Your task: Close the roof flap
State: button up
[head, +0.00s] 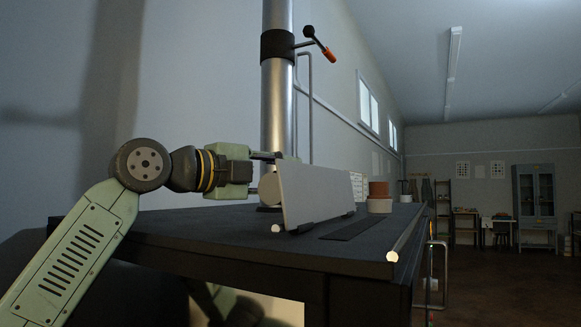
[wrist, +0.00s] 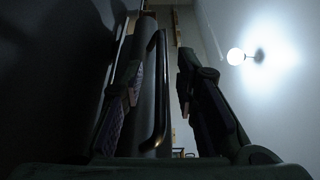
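The roof flap looks to be the pale grey panel (head: 316,193), standing up steeply, slightly tilted, on dark brackets on the black top (head: 205,226) of a cabinet-like body.
A thick metal pipe (head: 277,110) rises behind the panel, with a lever (head: 319,44) with an orange grip. A dark strip (head: 365,228) and terracotta and pale round pieces (head: 379,196) lie to the panel's right. A lamp (wrist: 236,56) glows in the wrist view. Open floor lies at right.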

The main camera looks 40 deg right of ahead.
jog(key=shift+d, duration=1.05)
grip_shut()
